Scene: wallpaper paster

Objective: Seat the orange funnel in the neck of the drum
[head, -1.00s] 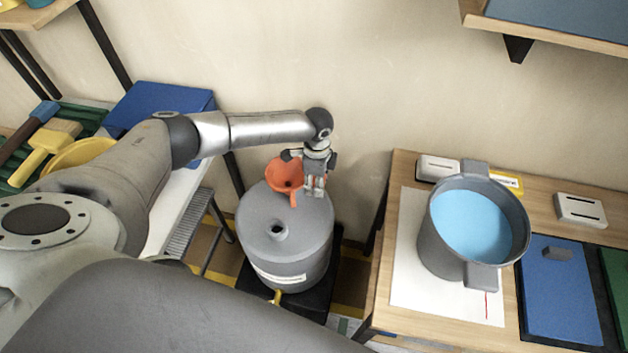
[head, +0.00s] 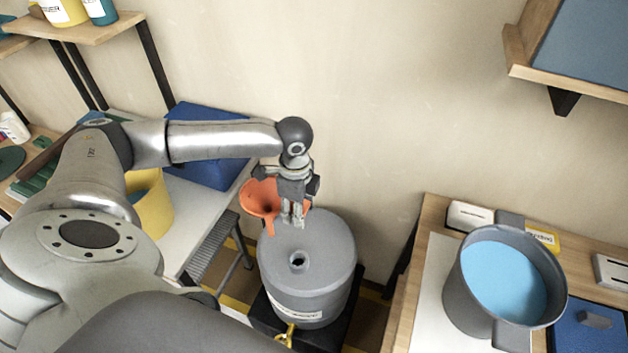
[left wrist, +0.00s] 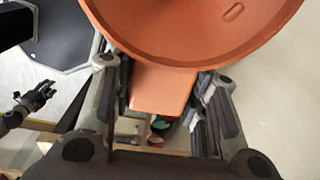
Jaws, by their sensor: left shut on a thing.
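The orange funnel (head: 259,203) is held up at the back left of the grey drum (head: 322,255) in the head view, tilted, with its spout down near the drum's left rim. The drum's open neck (head: 298,260) is in front and to the right of it, empty. My left gripper (head: 293,220) points down above the drum's top, shut on the funnel's tab. The left wrist view shows the orange tab (left wrist: 160,88) between the fingers and the funnel's bowl (left wrist: 190,28) above. A small dark gripper (left wrist: 38,98), probably my right one, shows at that view's left edge, its jaws unclear.
A wooden table (head: 410,315) at right bears a grey pot (head: 462,300) of blue liquid. A blue box (head: 205,175) and a yellow bucket (head: 153,205) are at left, behind my arm. A wall closes off the back.

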